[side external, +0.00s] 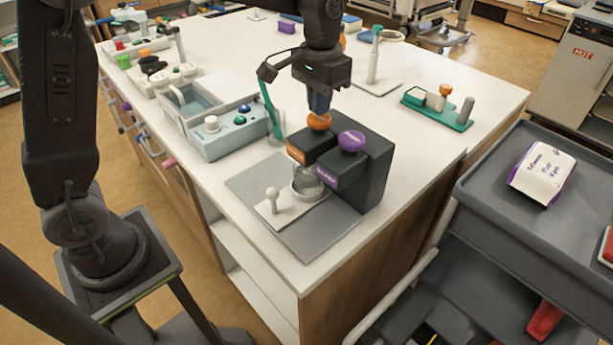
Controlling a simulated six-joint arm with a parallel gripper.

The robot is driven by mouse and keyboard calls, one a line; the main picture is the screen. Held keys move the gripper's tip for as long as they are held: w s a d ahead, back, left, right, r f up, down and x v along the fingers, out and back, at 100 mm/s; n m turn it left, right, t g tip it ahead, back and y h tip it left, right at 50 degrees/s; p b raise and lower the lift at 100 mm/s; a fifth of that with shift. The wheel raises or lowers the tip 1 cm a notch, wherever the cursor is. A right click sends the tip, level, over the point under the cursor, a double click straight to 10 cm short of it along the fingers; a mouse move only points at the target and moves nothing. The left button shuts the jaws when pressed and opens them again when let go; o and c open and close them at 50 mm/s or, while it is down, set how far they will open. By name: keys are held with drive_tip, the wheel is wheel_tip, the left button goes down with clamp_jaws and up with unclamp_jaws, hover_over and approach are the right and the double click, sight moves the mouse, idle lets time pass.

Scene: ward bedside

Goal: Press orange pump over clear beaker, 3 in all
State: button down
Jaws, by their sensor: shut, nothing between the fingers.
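The dark dispenser (370,178) stands on a grey mat near the table's front corner. It has an orange pump (319,121) on the left and a purple pump (351,140) on the right. The clear beaker (308,181) stands at the front of the dispenser on a white plate (292,214) that has a white knob (272,196). My gripper (319,108) is shut and empty, pointing down, directly above the orange pump. Its fingertips look in contact with the pump top, but I cannot tell for sure. The beaker's contents are too small to make out.
A green rack (437,112) and a white stand (375,79) stand behind. The grey mat's (310,240) front is clear.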

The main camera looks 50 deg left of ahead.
drive_tip(key=shift+f, duration=1.4)
drive_tip(key=shift+r, duration=2.05)
drive_tip(key=shift+r, duration=3)
drive_tip(key=shift+s, duration=0.1)
drive_tip(key=s+a+f+t, duration=0.1)
drive_tip(key=s+f+t, duration=0.1)
drive_tip(key=s, duration=0.9)
drive_tip(key=s+a+f+t, duration=0.2)
drive_tip(key=s+t, duration=0.1)
drive_tip(key=s, duration=0.8)
drive_tip(key=shift+a+t, duration=0.2)
drive_tip(key=shift+t, duration=0.1)
